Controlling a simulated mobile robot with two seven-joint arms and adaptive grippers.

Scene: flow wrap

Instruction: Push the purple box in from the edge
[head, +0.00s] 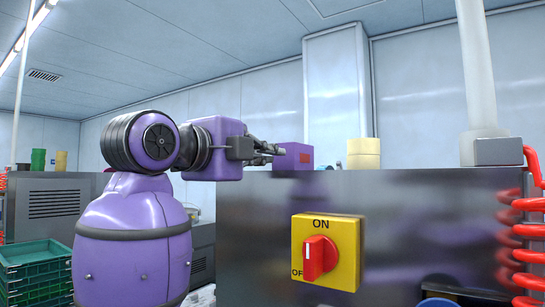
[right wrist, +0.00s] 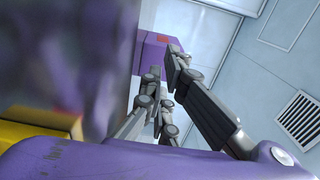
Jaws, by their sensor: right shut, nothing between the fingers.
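The purple box (head: 294,157), with a red patch on its side, sits on top of the metal cabinet (head: 420,200) at its left end. It also shows in the right wrist view (right wrist: 155,52), just beyond the fingers. My right gripper (head: 276,150) is shut and empty, at the left side of the box at about the height of its upper part. Its fingertips are very close to the box; I cannot tell whether they touch. The fingers also show in the right wrist view (right wrist: 163,82). My left gripper is not in view.
Pale yellow rolls (head: 363,153) stand on the cabinet right of the box, with a gap between. A white post (head: 478,70) rises farther right. A yellow switch plate (head: 345,250) with a red knob is on the cabinet's front. Red coiled hoses (head: 515,235) hang at the right.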

